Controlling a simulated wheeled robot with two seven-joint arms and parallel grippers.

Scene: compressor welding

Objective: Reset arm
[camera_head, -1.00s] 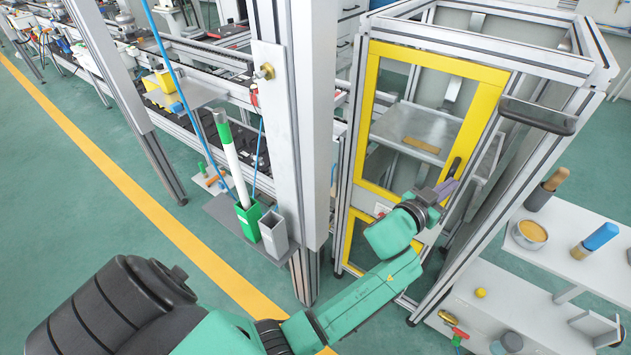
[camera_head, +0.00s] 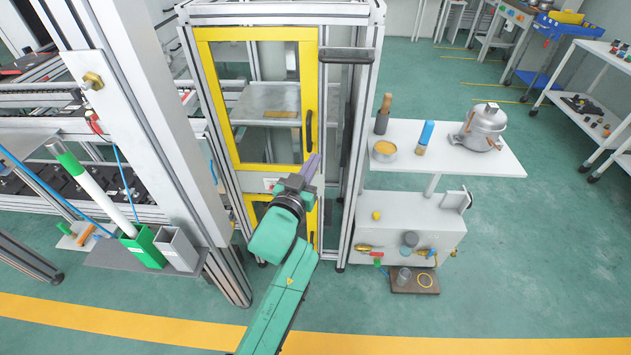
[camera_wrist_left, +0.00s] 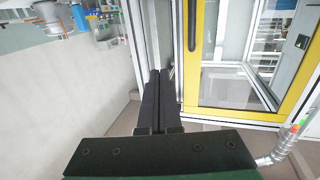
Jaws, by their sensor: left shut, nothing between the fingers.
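My left gripper (camera_head: 310,168) is shut and empty in the head view, at the end of my green arm coming up from the bottom. It is in front of the lower part of the cabinet's yellow-framed door (camera_head: 204,95), below the dark door handle (camera_head: 308,128); I cannot tell whether it touches the frame. In the left wrist view the two dark fingers (camera_wrist_left: 160,100) lie side by side, with the yellow door frame (camera_wrist_left: 198,60) to their right. The door looks closed in the head view. My right gripper is not in view.
A white shelf table (camera_head: 480,160) right of the cabinet holds a metal pot (camera_head: 483,128), a bowl (camera_head: 383,150) and brushes. A grey post (camera_head: 150,120) with a green holder (camera_head: 145,247) stands left. The green floor (camera_head: 540,250) at right is clear.

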